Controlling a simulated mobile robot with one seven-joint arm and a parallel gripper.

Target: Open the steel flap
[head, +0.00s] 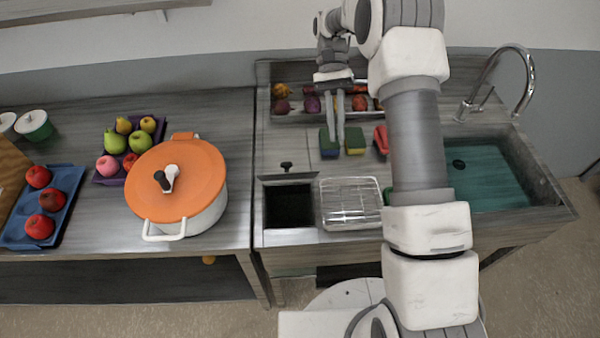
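The steel flap (288,178) shows in the head view as a narrow grey strip with a dark knob (286,167), at the back edge of a dark square opening (289,207) in the counter. It appears raised, with the opening uncovered in front of it; its exact angle is hard to tell. My gripper (340,138) is above the back of the counter, behind and to the right of the flap and apart from it. Its two fingers point down close together, with nothing visible between them. Whether they fully meet is too small to tell.
A wire rack (350,203) stands right of the opening. Sponges (354,140) and a shelf of fruit (284,108) lie behind. A sink (490,178) with a tap (527,85) is at right. A large orange-lidded pot (196,212) stands on the left table.

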